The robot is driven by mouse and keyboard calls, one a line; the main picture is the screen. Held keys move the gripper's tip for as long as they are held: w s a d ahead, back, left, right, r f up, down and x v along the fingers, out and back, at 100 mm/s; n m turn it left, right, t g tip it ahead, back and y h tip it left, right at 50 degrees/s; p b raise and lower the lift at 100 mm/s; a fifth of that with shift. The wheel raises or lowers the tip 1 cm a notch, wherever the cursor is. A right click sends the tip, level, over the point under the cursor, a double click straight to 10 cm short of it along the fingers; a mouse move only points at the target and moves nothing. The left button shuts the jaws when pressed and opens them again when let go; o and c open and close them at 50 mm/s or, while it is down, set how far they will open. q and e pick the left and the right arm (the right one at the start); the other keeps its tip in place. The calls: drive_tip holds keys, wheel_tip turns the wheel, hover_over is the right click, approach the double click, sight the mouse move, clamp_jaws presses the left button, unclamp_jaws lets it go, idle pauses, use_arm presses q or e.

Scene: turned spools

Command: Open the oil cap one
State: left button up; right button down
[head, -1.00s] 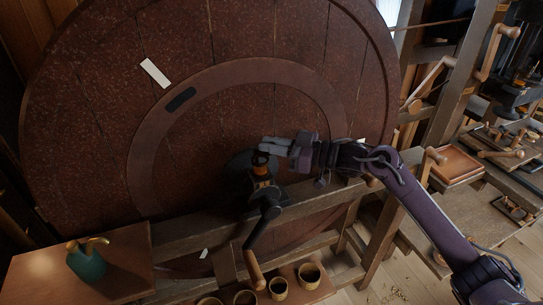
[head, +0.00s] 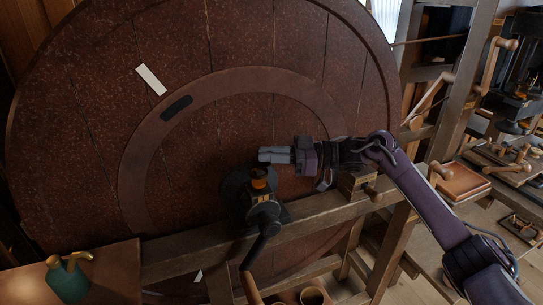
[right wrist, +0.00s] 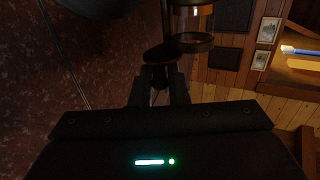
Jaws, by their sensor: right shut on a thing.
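The oil cup (head: 259,184), amber with dark rims, stands on the black bearing (head: 235,190) at the hub of the big wheel. My right gripper (head: 264,155) reaches in from the right, just above the cup. In the right wrist view the fingers (right wrist: 159,72) are shut on a small dark cap (right wrist: 160,54). The cap sits beside the cup's round rim (right wrist: 195,42); whether it is still joined to the cup I cannot tell. In the head view the fingers hide the cap. My left gripper is not in view.
A green oil can (head: 68,281) with a brass top stands on a wooden shelf (head: 115,268) at the lower left. A crank handle (head: 258,250) hangs below the bearing. A wooden beam (head: 200,250) crosses in front of the wheel (head: 80,140). A bench with tools lies at right.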

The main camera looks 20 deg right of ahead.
drive_tip(key=shift+r, duration=0.1)
drive_tip(key=c, duration=1.5)
unclamp_jaws()
drive_tip(key=shift+a, duration=0.15)
drive_tip(key=shift+d, duration=0.35)
drive_tip(key=b+v, duration=0.3)
drive_tip(key=v, duration=0.4)
drive_tip(key=shift+s, duration=0.1)
